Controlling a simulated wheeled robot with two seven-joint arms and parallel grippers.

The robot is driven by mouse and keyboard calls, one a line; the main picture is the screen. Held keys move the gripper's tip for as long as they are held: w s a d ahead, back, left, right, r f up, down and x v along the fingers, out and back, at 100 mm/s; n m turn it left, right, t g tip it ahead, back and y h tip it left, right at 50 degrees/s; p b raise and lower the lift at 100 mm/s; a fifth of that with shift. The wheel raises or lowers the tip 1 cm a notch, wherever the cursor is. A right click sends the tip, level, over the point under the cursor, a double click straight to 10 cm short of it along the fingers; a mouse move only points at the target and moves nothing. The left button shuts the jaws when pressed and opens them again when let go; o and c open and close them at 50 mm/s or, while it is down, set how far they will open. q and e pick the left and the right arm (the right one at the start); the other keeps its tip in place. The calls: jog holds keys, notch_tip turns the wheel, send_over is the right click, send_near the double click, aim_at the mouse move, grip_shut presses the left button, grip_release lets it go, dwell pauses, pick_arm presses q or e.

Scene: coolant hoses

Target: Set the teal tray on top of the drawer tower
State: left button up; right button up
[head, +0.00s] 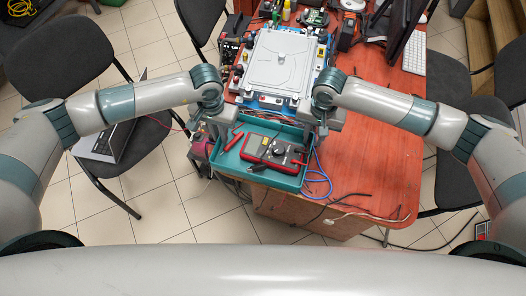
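The teal tray (228,165) is in the lower middle of the head view, level-looking, with a red multimeter (272,151) and red and black probes (234,140) in it. My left gripper (214,134) is at its left rim and my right gripper (321,137) at its right rim. Both seem shut on the rims, though the fingertips are small and partly hidden. Just beyond the tray stands a unit with a flat grey top (280,60) and blue trim, which may be the drawer tower. Its drawer fronts are not clear from above.
The red-brown table (375,175) has free room at the right, with loose cables (365,212) near its front edge. Bottles, a circuit board (314,17) and a keyboard (414,53) are at the back. Dark chairs (60,55) stand around on the tiled floor.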

pick_arm(q)
jog(key=shift+f, duration=0.15)
pick_arm(e)
jog(key=shift+f, duration=0.15)
pick_arm(q)
grip_shut()
pick_arm(e)
grip_shut()
pick_arm(q)
jog(key=shift+r, duration=0.25)
pick_arm(e)
jog(key=shift+r, duration=0.25)
